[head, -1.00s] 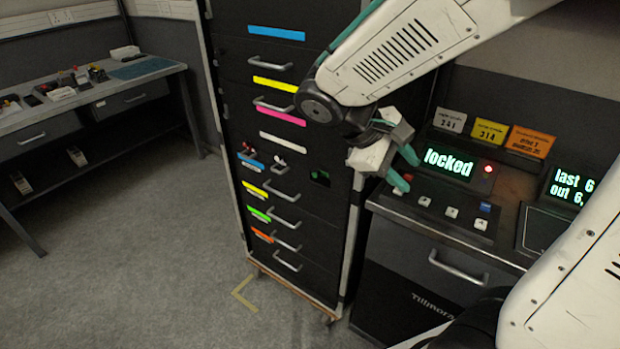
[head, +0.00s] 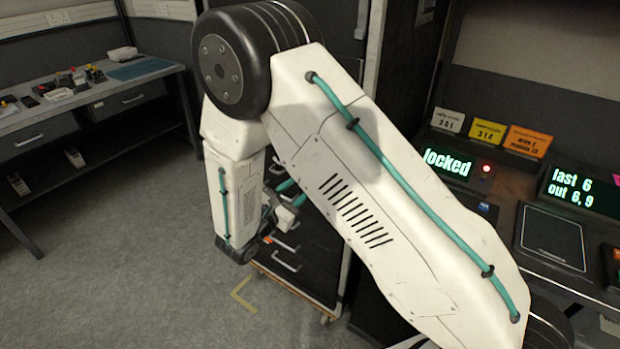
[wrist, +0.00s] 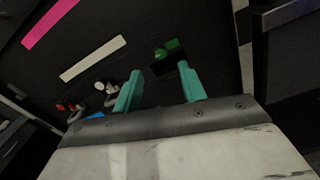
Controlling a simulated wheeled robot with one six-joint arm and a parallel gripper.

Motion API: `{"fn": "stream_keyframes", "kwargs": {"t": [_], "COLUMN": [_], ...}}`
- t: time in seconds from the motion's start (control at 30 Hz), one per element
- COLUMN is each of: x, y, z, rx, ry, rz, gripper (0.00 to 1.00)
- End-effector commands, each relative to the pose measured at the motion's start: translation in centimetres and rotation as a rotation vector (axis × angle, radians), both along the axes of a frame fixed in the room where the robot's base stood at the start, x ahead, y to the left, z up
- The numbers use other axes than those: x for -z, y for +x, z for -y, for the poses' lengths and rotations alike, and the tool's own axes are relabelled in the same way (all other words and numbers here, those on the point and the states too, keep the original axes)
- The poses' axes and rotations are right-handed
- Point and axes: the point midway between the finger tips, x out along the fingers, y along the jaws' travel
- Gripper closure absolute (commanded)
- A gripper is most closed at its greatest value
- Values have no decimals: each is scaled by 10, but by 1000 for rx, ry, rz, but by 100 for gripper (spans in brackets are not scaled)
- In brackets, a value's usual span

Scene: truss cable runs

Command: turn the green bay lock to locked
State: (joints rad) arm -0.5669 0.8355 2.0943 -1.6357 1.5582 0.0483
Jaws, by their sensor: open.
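The green bay lock (wrist: 168,49) shows in the wrist view as a small green knob in a dark recess on the black cabinet front. My gripper (wrist: 160,82) is open, with its two teal fingers pointing toward the lock and apart from it. The lock lies just beyond the fingertips, a little above the gap between them. In the head view my gripper (head: 288,190) is partly hidden behind my arm, and the lock is hidden there. A display (head: 448,163) beside the cabinet reads "locked", with a red light next to it.
The black cabinet (head: 318,262) has drawers with handles and coloured strips, including white (wrist: 92,58) and pink (wrist: 50,22). Small red and white knobs (wrist: 72,106) sit left of the lock. A workbench (head: 110,90) stands at the left. Open floor lies in front.

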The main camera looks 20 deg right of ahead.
Motion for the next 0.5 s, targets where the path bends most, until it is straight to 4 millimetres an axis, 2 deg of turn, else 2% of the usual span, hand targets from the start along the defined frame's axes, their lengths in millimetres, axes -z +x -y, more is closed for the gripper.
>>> {"fn": "stream_keyframes", "kwargs": {"t": [0.3, 0.5], "x": [0, -1], "y": [29, 39], "z": [42, 56], "rx": [7, 5], "ry": [3, 2], "rz": [1, 1], "gripper": [59, 59]}}
